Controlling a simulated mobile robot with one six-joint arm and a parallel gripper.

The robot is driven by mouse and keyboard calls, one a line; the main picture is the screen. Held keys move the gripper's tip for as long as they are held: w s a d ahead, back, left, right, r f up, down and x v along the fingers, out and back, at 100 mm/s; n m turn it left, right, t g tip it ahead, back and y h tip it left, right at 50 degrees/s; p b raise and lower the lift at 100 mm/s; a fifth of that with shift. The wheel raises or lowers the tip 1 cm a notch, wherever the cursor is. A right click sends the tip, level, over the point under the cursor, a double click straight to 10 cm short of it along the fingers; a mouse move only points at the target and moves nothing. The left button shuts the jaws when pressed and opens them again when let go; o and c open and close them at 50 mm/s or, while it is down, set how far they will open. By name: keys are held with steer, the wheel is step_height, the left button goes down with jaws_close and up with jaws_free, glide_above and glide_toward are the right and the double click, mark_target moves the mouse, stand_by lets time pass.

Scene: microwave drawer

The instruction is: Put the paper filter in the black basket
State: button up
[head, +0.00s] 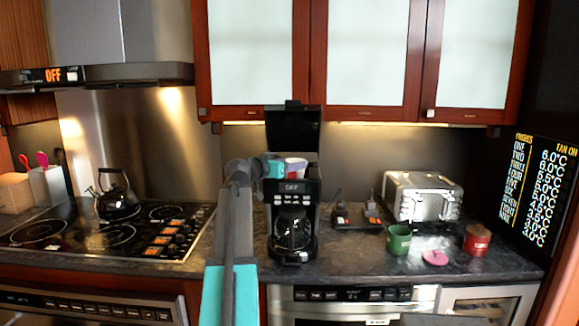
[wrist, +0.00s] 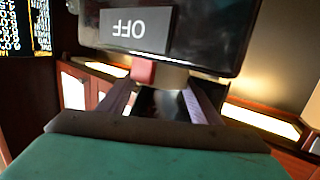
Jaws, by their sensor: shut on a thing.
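The coffee maker (head: 293,205) stands on the counter with its black lid (head: 293,128) raised. My gripper (head: 282,167) is at its open top, in front of the lid. A small white and pink thing (head: 297,163), which looks like the paper filter, is at the fingertips. In the wrist view my gripper (wrist: 163,88) is shut on this pale thing (wrist: 172,76), with a pinkish-red part (wrist: 143,70) on its left. The coffee maker's OFF panel (wrist: 136,27) is close beyond, upside down. The black basket cannot be made out; its place in the top is hidden.
A glass carafe (head: 293,232) sits in the coffee maker. To its right are a toaster (head: 423,197), a green mug (head: 398,240), a pink disc (head: 435,258) and a red canister (head: 477,239). A kettle (head: 117,197) is on the stove at left. Cabinets (head: 360,55) hang above.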

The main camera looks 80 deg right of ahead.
mark_target(290, 175)
steer(key=shift+y, duration=0.5)
steer(key=f, duration=0.4)
steer(key=shift+s+a+b, duration=0.1)
steer(key=shift+a+b, duration=0.15)
steer(key=shift+b, duration=0.1)
steer(key=o, duration=1.1)
steer(key=shift+c, duration=0.2)
steer(key=shift+d+f, duration=0.15)
steer(key=shift+d+r+p, duration=0.25)
steer(key=shift+r+p, duration=0.5)
steer(key=shift+p, duration=0.7)
